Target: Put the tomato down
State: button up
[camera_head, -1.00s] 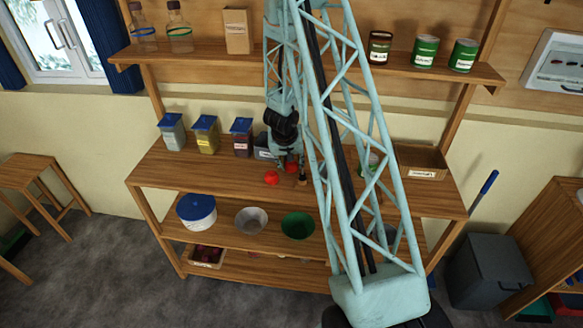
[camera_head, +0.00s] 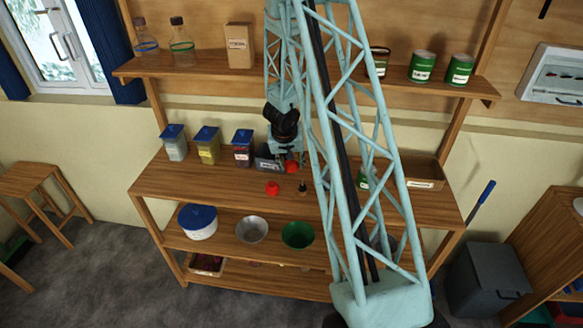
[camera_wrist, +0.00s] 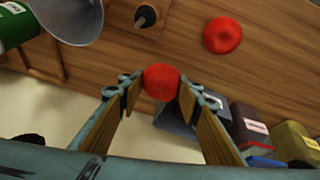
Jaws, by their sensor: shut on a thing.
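A red tomato (camera_wrist: 161,82) is between the two fingertips of my gripper (camera_wrist: 158,92) in the wrist view. My gripper is shut on it. In the head view this tomato (camera_head: 291,167) shows just below my dark wrist, over the back of the wooden table (camera_head: 220,183); whether it touches the tabletop I cannot tell. A second red, round thing, like a tomato (camera_head: 272,188), lies on the table nearer the front edge. It also shows in the wrist view (camera_wrist: 222,35), apart from my gripper.
A small dark-topped bottle (camera_head: 303,188) stands close by on the right. A grey box (camera_head: 267,163) and blue-lidded jars (camera_head: 243,148) stand to the left at the back. A grey funnel-like thing (camera_wrist: 72,18) is near in the wrist view. The table's front left is clear.

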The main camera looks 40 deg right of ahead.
aim_at(291, 162)
jog(key=shift+r+p, duration=0.85)
jog(key=shift+r, duration=0.9)
jog(key=w+a+f+n+b, duration=0.1)
jog(key=a+f+b, duration=0.1)
jog(key=a, duration=0.4)
jog(key=w+a+f+n+b, duration=0.1)
jog(key=a+f+b, duration=0.1)
jog(key=a, duration=0.5)
jog(key=w+a+f+n+t+b, duration=0.1)
jog(key=a+f+b, duration=0.1)
jog(key=a, duration=0.5)
jog(key=shift+w+f+n+y+b, duration=0.25)
jog(key=shift+n+y+b, duration=0.15)
jog(key=shift+b, duration=0.15)
jog(key=s+a+f+n+b, duration=0.1)
jog(key=a+f+n+b, duration=0.1)
jog(key=a, duration=0.9)
jog(key=s+a+f+n+y+b, duration=0.1)
jog(key=a+f+b, duration=0.3)
jog(key=a, duration=0.7)
jog(key=shift+s+f+n+t+y+b, duration=0.15)
jog(key=shift+s+n+t+y+b, duration=0.2)
jog(key=shift+n+b, duration=0.2)
jog(key=shift+s+d, duration=0.1)
jog(key=shift+d, duration=0.1)
